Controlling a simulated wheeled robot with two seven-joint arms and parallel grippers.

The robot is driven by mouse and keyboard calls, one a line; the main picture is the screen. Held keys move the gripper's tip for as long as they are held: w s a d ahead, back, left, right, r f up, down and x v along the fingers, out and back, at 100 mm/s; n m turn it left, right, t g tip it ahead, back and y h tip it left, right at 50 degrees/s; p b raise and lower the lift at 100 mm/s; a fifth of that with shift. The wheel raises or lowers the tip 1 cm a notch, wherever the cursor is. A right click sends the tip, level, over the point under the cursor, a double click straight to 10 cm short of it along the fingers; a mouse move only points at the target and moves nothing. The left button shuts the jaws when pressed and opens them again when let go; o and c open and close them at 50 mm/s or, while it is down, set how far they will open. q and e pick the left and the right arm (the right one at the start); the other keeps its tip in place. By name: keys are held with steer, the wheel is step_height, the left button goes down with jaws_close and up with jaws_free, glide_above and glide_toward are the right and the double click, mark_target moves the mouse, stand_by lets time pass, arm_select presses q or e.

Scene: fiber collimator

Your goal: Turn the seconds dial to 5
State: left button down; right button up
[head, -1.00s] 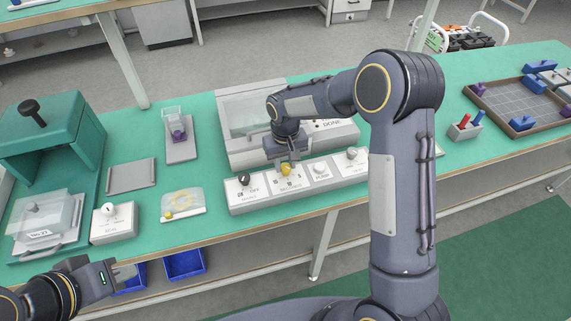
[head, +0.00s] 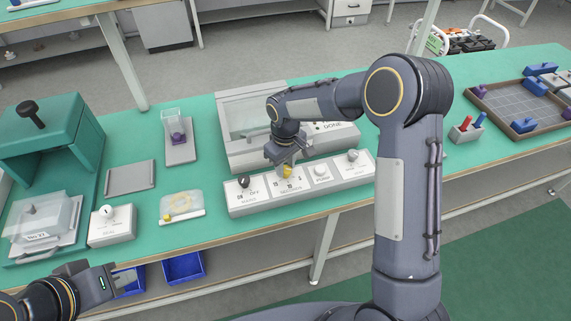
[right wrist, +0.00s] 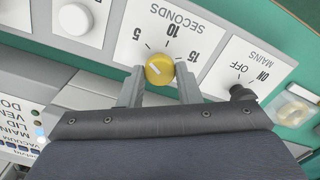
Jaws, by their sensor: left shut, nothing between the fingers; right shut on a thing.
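The yellow seconds dial (head: 287,171) is on the long pale control panel (head: 245,208). In the right wrist view the dial (right wrist: 160,69) sits on a white plate marked 5, 10 and 15. A pale line on its face slants toward the upper left, roughly to the 5 side; its exact reading is hard to tell. My right gripper (right wrist: 158,78) is shut on the dial, one finger on each side; it shows from above in the head view (head: 287,166). My left gripper (head: 121,279) is shut and empty, low at the left, away from the panel.
The black mains knob (head: 244,182) is left of the dial; the pump button (head: 320,171) and another knob (head: 352,155) are right. A lidded chamber (head: 237,155) stands behind. A small clear-and-yellow part (head: 181,205) and a box with a white knob (head: 110,226) stand left.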

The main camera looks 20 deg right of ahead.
mark_target(286, 169)
steer(key=o, duration=1)
steer(key=shift+c, duration=0.2)
steer(key=shift+r, duration=3.95)
steer(key=s+d+r+m+t+y, duration=0.2)
steer(key=s+d+r, duration=0.25)
steer(key=s, duration=0.45)
steer(key=s+d+r+m+t+y, duration=0.1)
steer(key=s+d+r+m, duration=0.3)
steer(key=s, duration=0.6)
steer(key=s+a+f+m+t, duration=0.1)
steer(key=s+a+t, duration=0.1)
steer(key=s, duration=0.7)
steer(key=shift+s+a+f+m+t+y, duration=0.25)
steer(key=shift+s+m+t+y, duration=0.05)
steer(key=shift+s+y, duration=0.1)
